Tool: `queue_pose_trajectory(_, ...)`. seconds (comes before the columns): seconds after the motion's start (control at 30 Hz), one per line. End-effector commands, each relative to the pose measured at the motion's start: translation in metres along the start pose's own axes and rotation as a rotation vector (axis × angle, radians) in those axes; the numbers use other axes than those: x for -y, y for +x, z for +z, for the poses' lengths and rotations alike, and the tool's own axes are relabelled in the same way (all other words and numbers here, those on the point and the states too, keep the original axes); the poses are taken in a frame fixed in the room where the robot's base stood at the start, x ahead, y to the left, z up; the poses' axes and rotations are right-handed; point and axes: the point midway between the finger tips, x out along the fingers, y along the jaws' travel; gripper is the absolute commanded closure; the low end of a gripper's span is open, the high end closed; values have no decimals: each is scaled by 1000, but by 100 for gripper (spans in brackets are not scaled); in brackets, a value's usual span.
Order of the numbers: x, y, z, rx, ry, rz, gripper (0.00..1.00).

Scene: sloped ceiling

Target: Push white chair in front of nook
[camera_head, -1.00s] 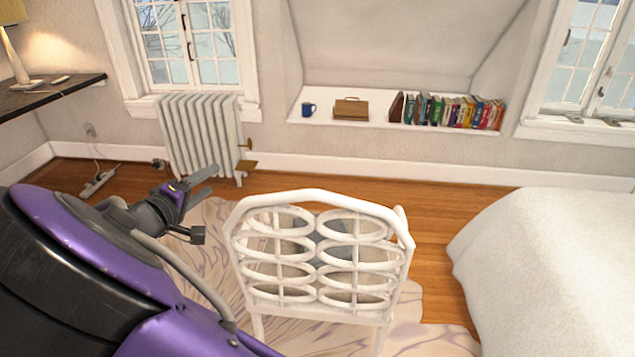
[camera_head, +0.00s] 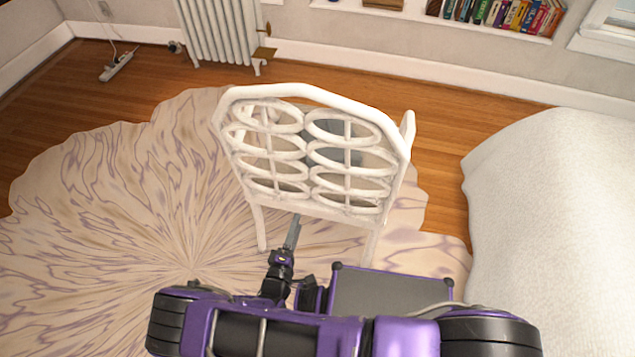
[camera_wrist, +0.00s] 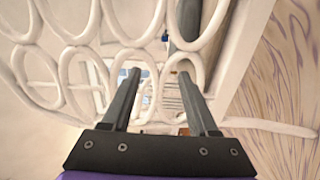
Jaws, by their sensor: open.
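The white chair (camera_head: 318,96) stands upright on the rug, its openwork oval-lattice back towards me and its seat mostly hidden behind it. The nook (camera_head: 416,14) is a white recessed ledge in the far wall, behind and slightly right of the chair, cut off by the top of the head view. My gripper (camera_head: 293,230) is open and empty, low at the near side of the chair back. In the wrist view the gripper (camera_wrist: 158,73) points at the chair's lattice (camera_wrist: 238,45), which fills much of that view. I cannot tell whether the fingers touch it.
A white-covered bed (camera_head: 560,200) is close on the right. A white radiator (camera_head: 217,32) stands at the far wall, left of the nook. A power strip (camera_head: 117,66) lies on the floor at the left. Bare wooden floor (camera_head: 330,75) lies between chair and wall.

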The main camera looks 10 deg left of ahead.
Motion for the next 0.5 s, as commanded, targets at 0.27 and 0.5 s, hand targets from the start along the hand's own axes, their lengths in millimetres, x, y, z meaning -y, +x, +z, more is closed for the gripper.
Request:
queue_pose_trajectory(0.27,4,36,2,1,0,2,40)
queue_pose_trajectory(0.5,4,96,3,3,1,1,40)
